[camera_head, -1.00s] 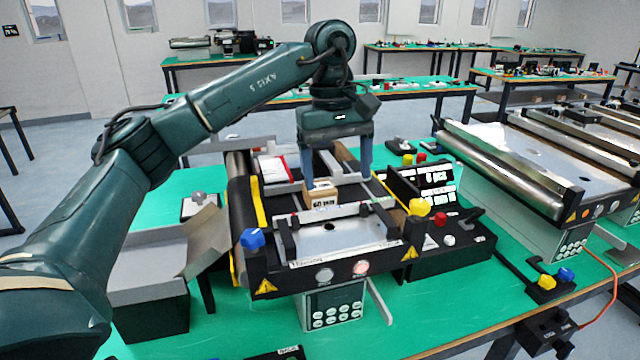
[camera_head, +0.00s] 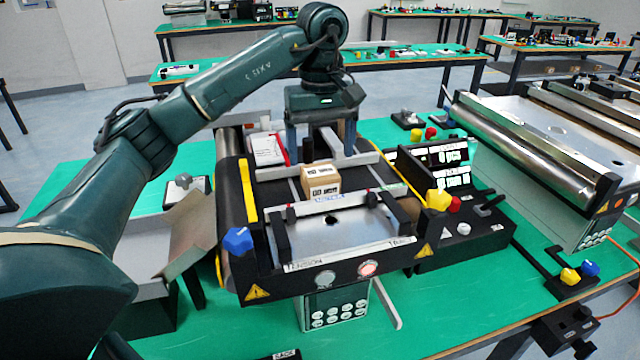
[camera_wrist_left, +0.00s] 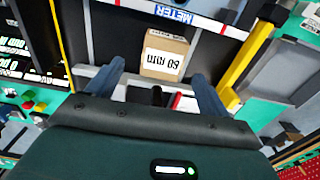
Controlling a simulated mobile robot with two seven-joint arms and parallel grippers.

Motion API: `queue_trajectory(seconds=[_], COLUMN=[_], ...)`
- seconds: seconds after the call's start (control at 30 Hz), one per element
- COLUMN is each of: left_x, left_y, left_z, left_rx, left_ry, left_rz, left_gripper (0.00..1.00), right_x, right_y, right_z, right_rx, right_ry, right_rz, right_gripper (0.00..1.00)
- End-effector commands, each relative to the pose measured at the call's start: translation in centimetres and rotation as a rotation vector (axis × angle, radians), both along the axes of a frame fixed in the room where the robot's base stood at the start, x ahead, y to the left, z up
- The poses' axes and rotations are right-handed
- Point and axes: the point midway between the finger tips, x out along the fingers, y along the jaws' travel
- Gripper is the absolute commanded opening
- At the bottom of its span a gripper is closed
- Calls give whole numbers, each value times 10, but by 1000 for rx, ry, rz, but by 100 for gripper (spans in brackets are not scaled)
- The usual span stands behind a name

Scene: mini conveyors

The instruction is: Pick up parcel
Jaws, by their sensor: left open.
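The parcel is a small brown cardboard box (camera_head: 320,182) with a printed label, sitting on the conveyor (camera_head: 262,194) just behind the metal plate. In the left wrist view the box (camera_wrist_left: 165,57) shows its white "60 mm" label upside down. My left gripper (camera_head: 321,156) is open over the conveyor, behind the box in the head view. In the left wrist view its blue fingers (camera_wrist_left: 158,76) are spread apart, with the box beyond the tips and nothing held between them. My right gripper is not in view.
A white-topped box with a red edge (camera_head: 267,150) lies left of the gripper. A yellow bar (camera_head: 247,185) and blue knob (camera_head: 238,241) line the conveyor's left side. A control box with displays (camera_head: 452,158) stands right. A grey chute (camera_head: 190,235) stands left.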

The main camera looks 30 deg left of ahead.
Motion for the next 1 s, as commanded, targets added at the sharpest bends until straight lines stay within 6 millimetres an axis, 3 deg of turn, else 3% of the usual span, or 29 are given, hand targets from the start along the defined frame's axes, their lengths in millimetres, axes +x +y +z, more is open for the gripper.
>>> queue_trajectory(seconds=[0.17, 0.5, 0.8, 1.0], left_x=[-1, -6, -5, -5], left_y=[-1, 0, 0, 0], left_z=[-11, -52, -58, -58], left_rx=[-1, 1, 0, 0], left_ry=[1, 2, -1, -1], left_rz=[-1, 0, 0, 0], left_gripper=[80, 80, 80, 64], right_x=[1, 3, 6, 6], right_y=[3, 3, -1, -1], right_z=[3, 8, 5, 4], right_rx=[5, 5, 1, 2], right_ry=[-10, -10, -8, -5], right_rz=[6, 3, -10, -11], right_gripper=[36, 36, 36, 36])
